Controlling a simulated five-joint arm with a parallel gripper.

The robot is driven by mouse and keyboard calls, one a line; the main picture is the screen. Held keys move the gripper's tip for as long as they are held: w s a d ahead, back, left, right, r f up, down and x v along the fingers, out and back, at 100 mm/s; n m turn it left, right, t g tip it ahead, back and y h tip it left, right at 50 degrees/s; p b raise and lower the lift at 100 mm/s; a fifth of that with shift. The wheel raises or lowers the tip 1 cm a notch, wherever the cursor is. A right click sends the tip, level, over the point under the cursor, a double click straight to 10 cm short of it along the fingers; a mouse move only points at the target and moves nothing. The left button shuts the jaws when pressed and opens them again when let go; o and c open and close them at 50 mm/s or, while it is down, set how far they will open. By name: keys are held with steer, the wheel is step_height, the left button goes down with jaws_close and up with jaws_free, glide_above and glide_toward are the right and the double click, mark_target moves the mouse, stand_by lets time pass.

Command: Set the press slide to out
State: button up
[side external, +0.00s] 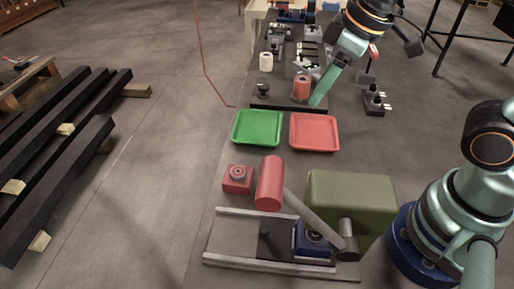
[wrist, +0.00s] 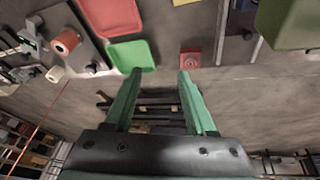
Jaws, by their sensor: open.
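The press stands at the front, with an olive housing (side external: 350,202), a red cylindrical head (side external: 269,183) and a grey arm (side external: 308,215). Two pale rails (side external: 262,261) run below it. A dark blue block (side external: 312,240), which looks like the press slide, sits between the rails toward their right end. A small dark knob (side external: 265,232) stands left of it; whether they are joined I cannot tell. My gripper (side external: 316,100) is far behind the press, above the bench. In the wrist view my gripper (wrist: 160,74) is open and empty. The slide is not clearly visible there.
A green tray (side external: 257,128) and a red tray (side external: 315,132) lie behind the press. A red button box (side external: 237,178) stands left of the head. An orange roll (side external: 301,88) and a white roll (side external: 266,61) stand farther back. The left part between the rails looks clear.

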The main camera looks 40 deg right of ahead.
steer(key=s+a+f+n+g, duration=0.1)
steer(key=a+f+n, duration=0.1)
steer(key=a+n, duration=0.35)
steer(key=s+a+f+n+g, duration=0.2)
steer(key=a+n, duration=0.2)
steer(key=a, duration=0.3)
steer(key=n+h, duration=0.1)
steer(key=n, duration=0.4)
glide_toward(265, 228)
steer(key=shift+g, duration=0.4)
steer(key=f, duration=0.8)
steer(key=shift+w+f, duration=0.2)
steer(key=shift+w, duration=0.15)
steer(key=shift+c, duration=0.3)
jaws_close()
